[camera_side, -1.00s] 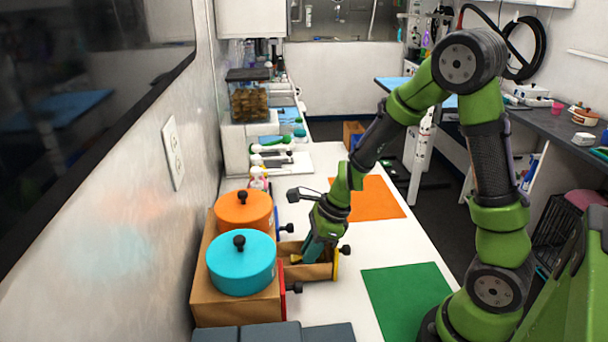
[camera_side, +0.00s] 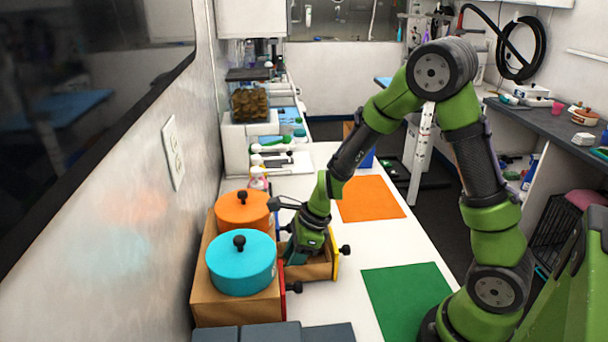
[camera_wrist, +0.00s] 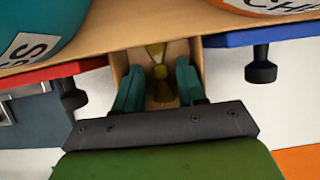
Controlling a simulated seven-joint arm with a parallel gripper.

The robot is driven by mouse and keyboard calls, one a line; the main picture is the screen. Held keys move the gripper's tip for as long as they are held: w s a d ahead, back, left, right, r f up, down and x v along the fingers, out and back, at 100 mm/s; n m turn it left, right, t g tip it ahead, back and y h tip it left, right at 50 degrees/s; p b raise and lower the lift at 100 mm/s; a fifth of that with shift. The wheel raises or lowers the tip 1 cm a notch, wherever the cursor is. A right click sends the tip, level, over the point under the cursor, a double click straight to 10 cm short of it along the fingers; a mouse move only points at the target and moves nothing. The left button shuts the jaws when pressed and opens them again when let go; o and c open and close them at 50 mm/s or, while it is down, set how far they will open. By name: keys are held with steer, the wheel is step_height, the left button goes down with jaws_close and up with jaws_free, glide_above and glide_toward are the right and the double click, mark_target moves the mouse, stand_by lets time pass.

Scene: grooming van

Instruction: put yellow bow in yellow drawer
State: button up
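The yellow drawer (camera_side: 336,264) stands pulled out of the wooden cabinet, its yellow front and black knob facing right. Its wooden inside (camera_wrist: 118,66) shows in the wrist view; the front is hidden there. The yellow bow (camera_wrist: 158,72) lies inside the drawer, toward the cabinet end. In the side view the bow is hidden. My gripper (camera_side: 296,257) reaches down into the drawer. In the wrist view my gripper (camera_wrist: 160,92) has its teal fingers apart, one on each side of the bow, with visible gaps between.
A turquoise pot (camera_side: 241,265) and an orange pot (camera_side: 243,211) stand on the cabinet (camera_side: 235,312). A red drawer (camera_wrist: 40,76) and a blue drawer (camera_wrist: 228,39) flank the open one, both shut. Orange (camera_side: 370,198) and green (camera_side: 407,299) mats lie on the white table.

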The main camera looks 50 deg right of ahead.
steer(key=shift+r, duration=0.15)
steer(key=shift+d+r, duration=0.1)
steer(key=shift+r, duration=0.25)
steer(key=v, duration=1.1)
steer(key=s+a+r+n+t, duration=0.1)
steer(key=s+r+n, duration=0.4)
steer(key=n, duration=0.6)
steer(key=s+a+r+n+t+h, duration=0.1)
steer(key=s+r+n, duration=0.5)
steer(key=n, duration=0.6)
steer(key=shift+s+a+r+t, duration=0.2)
steer(key=shift+s+a+t, duration=0.1)
steer(key=shift+a+t, duration=0.65)
steer(key=shift+d, duration=0.1)
